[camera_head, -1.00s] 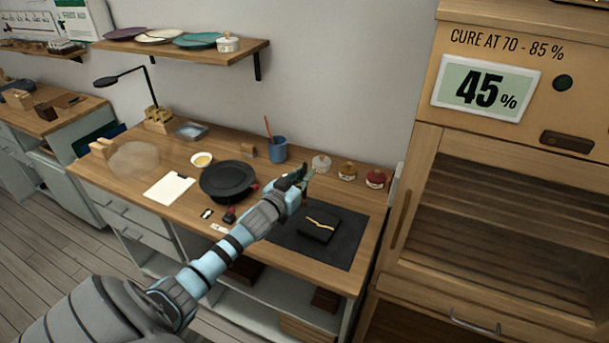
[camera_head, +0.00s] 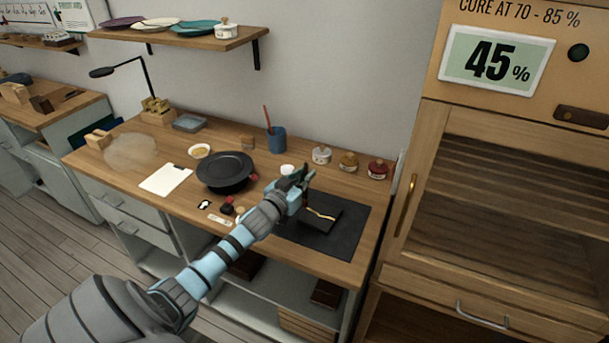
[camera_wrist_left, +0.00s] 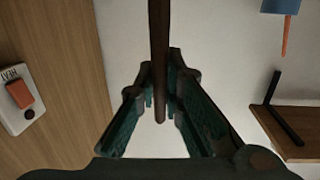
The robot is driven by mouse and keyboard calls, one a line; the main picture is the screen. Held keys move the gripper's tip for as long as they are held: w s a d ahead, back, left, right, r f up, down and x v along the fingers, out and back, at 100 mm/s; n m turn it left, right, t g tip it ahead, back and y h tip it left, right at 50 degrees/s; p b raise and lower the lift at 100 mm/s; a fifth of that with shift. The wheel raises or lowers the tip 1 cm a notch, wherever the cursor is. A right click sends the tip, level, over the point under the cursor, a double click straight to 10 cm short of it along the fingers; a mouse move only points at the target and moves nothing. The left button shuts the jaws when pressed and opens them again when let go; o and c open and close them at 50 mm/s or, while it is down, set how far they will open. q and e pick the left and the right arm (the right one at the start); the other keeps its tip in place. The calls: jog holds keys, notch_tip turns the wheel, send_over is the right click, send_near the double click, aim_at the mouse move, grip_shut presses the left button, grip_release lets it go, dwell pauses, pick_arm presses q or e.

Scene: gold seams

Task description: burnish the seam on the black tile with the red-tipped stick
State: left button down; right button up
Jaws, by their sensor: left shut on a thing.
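The black tile (camera_head: 322,226) lies on a dark mat (camera_head: 345,241) near the right end of the bench, with a gold seam (camera_head: 322,215) across its top. My left gripper (camera_head: 303,179) is above the tile's far left side, shut on a thin brown stick (camera_wrist_left: 158,45). In the left wrist view the stick runs between the fingers (camera_wrist_left: 160,95) and its rounded brown end shows. I cannot make out a red tip, or whether the stick touches the tile. My right gripper is not in view.
A black round dish (camera_head: 224,171), a white card (camera_head: 165,180) and a blue cup (camera_head: 277,139) with a brush stand left of the mat. Small lidded jars (camera_head: 348,161) line the back. A wooden cabinet (camera_head: 480,190) reading 45% is at right.

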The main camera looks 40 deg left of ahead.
pick_arm(q)
jog(key=shift+w+d, duration=0.85)
jog(key=shift+d, duration=4.75)
notch_tip(320, 180, up, 8)
jog(key=p, duration=0.8)
jog(key=shift+f, duration=0.2)
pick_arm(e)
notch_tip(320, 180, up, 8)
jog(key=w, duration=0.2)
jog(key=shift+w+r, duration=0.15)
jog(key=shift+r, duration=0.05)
pick_arm(q)
jog(key=shift+f, duration=0.1)
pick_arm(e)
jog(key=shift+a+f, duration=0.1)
